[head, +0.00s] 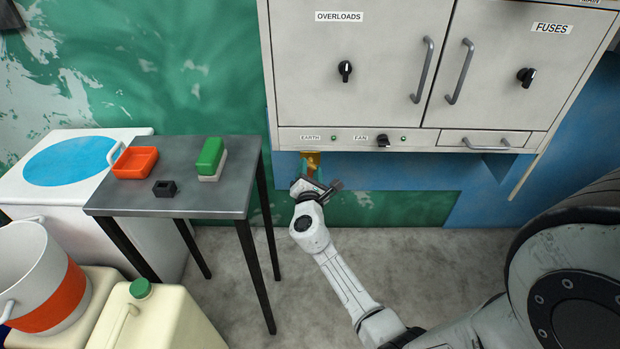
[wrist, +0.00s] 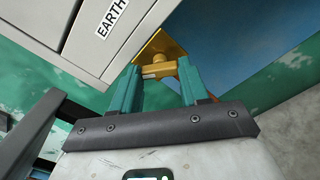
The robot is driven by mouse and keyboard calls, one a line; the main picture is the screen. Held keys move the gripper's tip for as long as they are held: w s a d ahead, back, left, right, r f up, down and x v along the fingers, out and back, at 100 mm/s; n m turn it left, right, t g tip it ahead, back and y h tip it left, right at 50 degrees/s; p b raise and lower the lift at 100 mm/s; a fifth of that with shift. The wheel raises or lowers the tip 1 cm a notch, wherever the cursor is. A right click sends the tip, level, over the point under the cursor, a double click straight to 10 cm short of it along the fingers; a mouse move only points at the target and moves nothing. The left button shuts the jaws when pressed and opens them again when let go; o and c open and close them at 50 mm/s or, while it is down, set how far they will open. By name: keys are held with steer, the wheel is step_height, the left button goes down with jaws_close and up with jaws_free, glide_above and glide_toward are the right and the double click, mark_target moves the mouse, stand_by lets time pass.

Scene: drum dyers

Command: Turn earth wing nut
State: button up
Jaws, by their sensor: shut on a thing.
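The earth wing nut (wrist: 158,68) is a brass-coloured piece below the cabinet's lower edge, near the EARTH label. In the wrist view it sits between the teal fingers of my gripper (wrist: 160,78), which are shut on it. A brass bracket (wrist: 165,43) shows just behind it. In the head view the brass bracket (head: 312,157) hangs under the EARTH label, and my gripper (head: 309,172) reaches up to it from below. The nut itself is mostly hidden by the fingers in the head view.
A grey cabinet (head: 350,90) with knobs and handles hangs directly above my gripper. A metal table (head: 215,200) to the left holds an orange tray (head: 135,162), a green-topped block (head: 211,158) and a small black block (head: 164,188). Floor in front is clear.

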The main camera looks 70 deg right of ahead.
steer(key=shift+f+m+b, duration=0.1)
steer(key=shift+m+b, duration=2.05)
steer(key=shift+m, duration=0.05)
steer(key=o, duration=1.1)
steer(key=shift+c, duration=0.2)
steer(key=v, duration=1.1)
steer(key=shift+p, duration=0.35)
steer(key=shift+d, duration=0.1)
